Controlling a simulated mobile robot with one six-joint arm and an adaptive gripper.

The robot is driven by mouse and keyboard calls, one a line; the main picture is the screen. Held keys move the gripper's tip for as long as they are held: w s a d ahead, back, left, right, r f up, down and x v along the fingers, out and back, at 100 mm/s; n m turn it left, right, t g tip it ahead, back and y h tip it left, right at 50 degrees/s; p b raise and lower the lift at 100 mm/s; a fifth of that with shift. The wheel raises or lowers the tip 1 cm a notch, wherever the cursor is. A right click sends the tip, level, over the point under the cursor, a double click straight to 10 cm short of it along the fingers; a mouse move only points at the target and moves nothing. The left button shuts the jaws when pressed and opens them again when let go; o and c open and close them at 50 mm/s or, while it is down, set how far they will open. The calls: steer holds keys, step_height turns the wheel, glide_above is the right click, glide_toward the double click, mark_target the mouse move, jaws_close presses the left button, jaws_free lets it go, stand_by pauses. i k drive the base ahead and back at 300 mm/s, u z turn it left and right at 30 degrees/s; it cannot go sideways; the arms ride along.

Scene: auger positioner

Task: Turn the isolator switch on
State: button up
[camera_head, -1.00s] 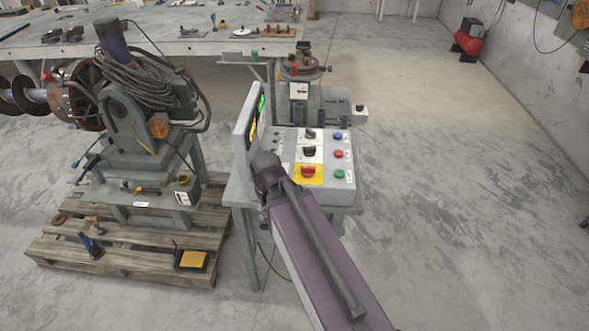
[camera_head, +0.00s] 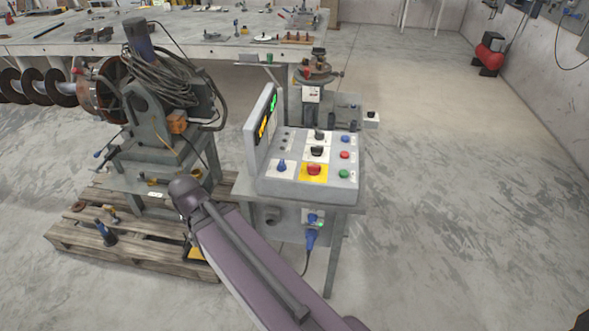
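The grey control box (camera_head: 300,189) stands on a small metal stand in the middle of the view. A red rotary switch (camera_head: 314,170) on a yellow plate sits at its front; it looks like the isolator switch, and its exact setting is too small to read. My purple arm link (camera_head: 245,255) crosses the lower middle, with its dark rounded end left of the box and apart from it. My gripper is not identifiable in this view.
Black knobs (camera_head: 317,152), a blue knob (camera_head: 282,166) and coloured buttons (camera_head: 344,155) share the panel. A lit display (camera_head: 264,119) rises at its left. A blue plug (camera_head: 311,238) hangs below. The auger machine (camera_head: 160,130) stands on a pallet at left.

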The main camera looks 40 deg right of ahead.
mark_target(314, 171)
steer(key=u, duration=0.5)
steer(key=k, duration=0.2)
steer(key=z, duration=3.2)
steer(key=i, duration=0.15)
steer(key=u, duration=1.2)
